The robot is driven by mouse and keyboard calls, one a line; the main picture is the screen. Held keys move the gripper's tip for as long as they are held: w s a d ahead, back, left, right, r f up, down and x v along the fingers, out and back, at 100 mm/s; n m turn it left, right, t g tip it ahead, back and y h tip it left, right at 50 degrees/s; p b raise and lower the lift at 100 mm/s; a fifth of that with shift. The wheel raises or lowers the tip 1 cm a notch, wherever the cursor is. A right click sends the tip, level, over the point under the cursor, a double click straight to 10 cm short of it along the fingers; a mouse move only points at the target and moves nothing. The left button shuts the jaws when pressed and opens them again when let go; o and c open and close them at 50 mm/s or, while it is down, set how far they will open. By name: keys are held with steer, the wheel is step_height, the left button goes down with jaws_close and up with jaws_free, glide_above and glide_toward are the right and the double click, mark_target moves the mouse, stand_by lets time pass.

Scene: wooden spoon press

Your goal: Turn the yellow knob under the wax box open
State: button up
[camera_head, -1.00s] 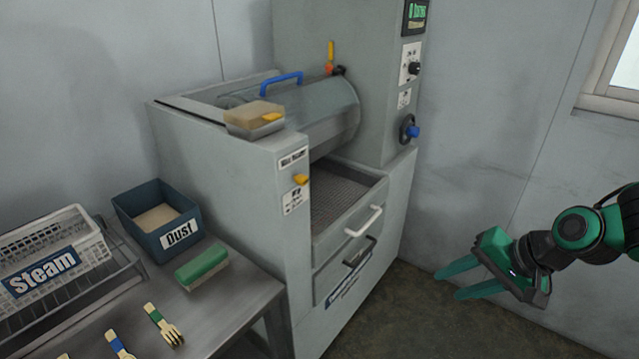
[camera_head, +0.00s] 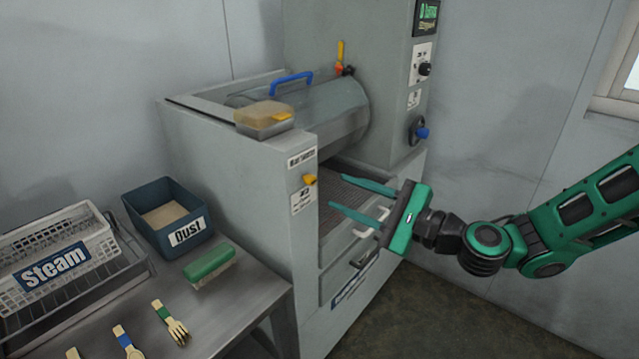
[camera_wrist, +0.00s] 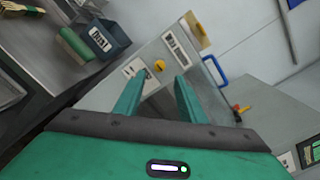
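The yellow knob (camera_head: 310,179) sits on the front of the grey machine, under a label and below the wax box (camera_head: 264,118), which rests on the machine's upper left edge. The knob also shows in the wrist view (camera_wrist: 159,65), beyond and between my fingertips. My gripper (camera_head: 349,196) is open and empty, with its two green fingers pointing left toward the knob. It is in front of the machine's tray opening, to the right of the knob and apart from it. In the wrist view, the wax box (camera_wrist: 195,32) is above the knob.
A white drawer handle (camera_head: 372,222) is close behind my gripper. A blue knob (camera_head: 421,133) and a blue drum handle (camera_head: 289,82) are on the machine. A table (camera_head: 225,312) at left holds a Dust bin (camera_head: 166,217), green brush (camera_head: 209,263), Steam basket (camera_head: 55,251) and wooden cutlery.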

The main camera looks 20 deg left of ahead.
mark_target(315, 182)
steer(key=x, duration=0.7)
steer(key=shift+w+a, duration=0.1)
steer(key=shift+a, duration=0.2)
jaws_close()
